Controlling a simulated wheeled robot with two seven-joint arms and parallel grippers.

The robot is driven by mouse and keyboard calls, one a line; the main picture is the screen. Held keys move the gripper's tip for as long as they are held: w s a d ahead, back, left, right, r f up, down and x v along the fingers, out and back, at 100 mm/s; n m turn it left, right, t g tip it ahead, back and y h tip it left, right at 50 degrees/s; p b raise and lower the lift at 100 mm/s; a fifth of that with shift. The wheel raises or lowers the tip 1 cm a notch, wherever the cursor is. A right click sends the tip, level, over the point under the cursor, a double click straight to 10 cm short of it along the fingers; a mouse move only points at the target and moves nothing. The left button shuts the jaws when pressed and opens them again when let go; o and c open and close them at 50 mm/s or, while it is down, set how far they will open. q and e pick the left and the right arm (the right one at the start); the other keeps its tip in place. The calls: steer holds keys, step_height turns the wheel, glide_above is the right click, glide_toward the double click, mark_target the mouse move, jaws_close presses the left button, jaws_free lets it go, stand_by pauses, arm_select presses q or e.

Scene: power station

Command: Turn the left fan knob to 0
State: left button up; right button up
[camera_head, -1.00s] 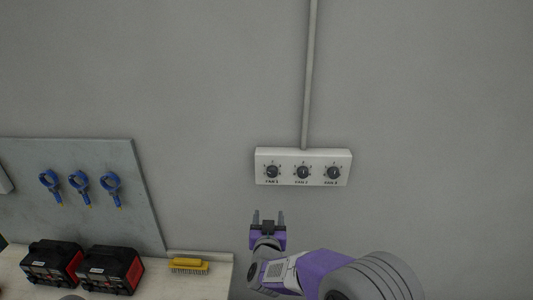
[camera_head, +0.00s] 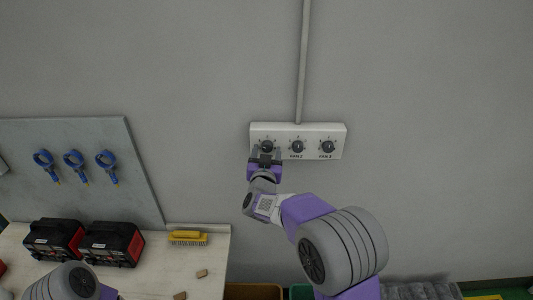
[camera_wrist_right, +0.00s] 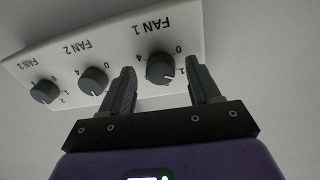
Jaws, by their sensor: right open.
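The left fan knob, labelled FAN 1, is a round dark knob (camera_head: 267,146) at the left end of the white panel (camera_head: 312,128) on the wall. In the right wrist view the panel appears upside down and the knob (camera_wrist_right: 158,66) lies between my fingertips. Its white mark points to the lower right there, away from the 0. My right gripper (camera_head: 266,153) is open in front of the knob, one finger on each side; contact cannot be told. My left gripper is out of view; only part of my left arm shows at the bottom left.
The FAN 2 knob (camera_head: 297,147) and FAN 3 knob (camera_head: 327,147) sit to the right on the panel. A conduit (camera_head: 303,65) runs up from it. A workbench (camera_head: 215,265) at lower left holds black-red devices (camera_head: 112,243) and a yellow brush (camera_head: 188,238).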

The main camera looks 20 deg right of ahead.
steer(key=c, duration=1)
steer(key=shift+c, duration=0.2)
steer(key=n+p, duration=0.2)
steer(key=shift+n, duration=0.4)
steer(key=n+p, duration=0.1)
steer(key=n, duration=0.1)
steer(key=shift+n, duration=0.3)
steer(key=n+p, duration=0.2)
steer(key=n, duration=0.1)
steer(key=shift+d+n, duration=0.1)
steer(key=shift+n, duration=0.2)
steer(key=shift+n+t+p, duration=0.3)
steer(key=shift+n+p, duration=0.25)
steer(key=shift+n, duration=1.05)
steer(key=shift+d+f, duration=0.1)
